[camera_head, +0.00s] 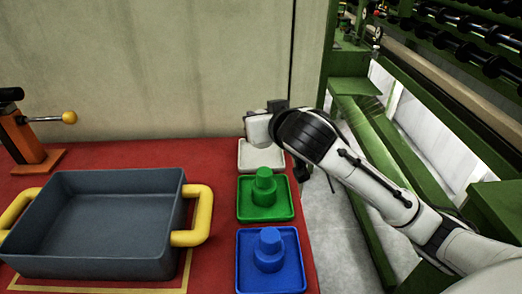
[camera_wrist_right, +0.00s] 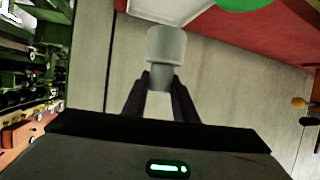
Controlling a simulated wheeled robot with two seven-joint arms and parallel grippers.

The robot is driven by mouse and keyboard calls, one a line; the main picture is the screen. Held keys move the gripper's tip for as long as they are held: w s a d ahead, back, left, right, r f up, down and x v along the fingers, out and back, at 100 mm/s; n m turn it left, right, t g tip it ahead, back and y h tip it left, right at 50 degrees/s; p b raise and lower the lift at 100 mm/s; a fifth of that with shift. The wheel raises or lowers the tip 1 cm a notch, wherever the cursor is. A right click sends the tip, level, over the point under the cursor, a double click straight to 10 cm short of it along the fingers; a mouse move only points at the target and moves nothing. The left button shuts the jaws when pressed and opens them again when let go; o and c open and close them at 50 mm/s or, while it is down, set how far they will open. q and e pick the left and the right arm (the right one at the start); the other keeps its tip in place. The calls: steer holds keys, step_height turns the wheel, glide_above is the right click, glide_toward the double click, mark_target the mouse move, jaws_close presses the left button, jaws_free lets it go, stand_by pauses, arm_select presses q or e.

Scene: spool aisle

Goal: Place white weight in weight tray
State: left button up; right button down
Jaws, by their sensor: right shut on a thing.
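The white weight (camera_wrist_right: 165,45) is a pale cylinder with a narrower knob. My right gripper (camera_wrist_right: 162,80) is shut on that knob, with the wide part beyond the fingertips. In the head view the weight (camera_head: 257,131) shows at the end of my right arm, at the near edge of the wall and over the small white tray (camera_head: 262,158). Whether it touches that tray I cannot tell. A large grey tray (camera_head: 95,220) with yellow handles stands on the red table at left and is empty. My left gripper is not in view.
A green weight (camera_head: 264,190) stands in a green tray and a blue weight (camera_head: 268,250) in a blue tray, in line in front of the white one. An orange device (camera_head: 28,145) with a yellow-knobbed lever stands at far left. Green machinery (camera_head: 395,130) lies at right.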

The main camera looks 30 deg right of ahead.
step_height(320, 180, down, 2)
steer(key=shift+f, duration=0.2)
step_height(320, 180, down, 4)
steer(key=shift+r+b, duration=0.1)
steer(key=shift+b, duration=0.35)
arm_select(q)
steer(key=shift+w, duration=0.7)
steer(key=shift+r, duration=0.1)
arm_select(e)
steer(key=c, duration=1.5)
jaws_free()
steer(key=shift+f, duration=0.25)
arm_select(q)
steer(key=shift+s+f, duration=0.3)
arm_select(e)
steer(key=shift+o, duration=0.3)
steer(key=shift+r, duration=0.1)
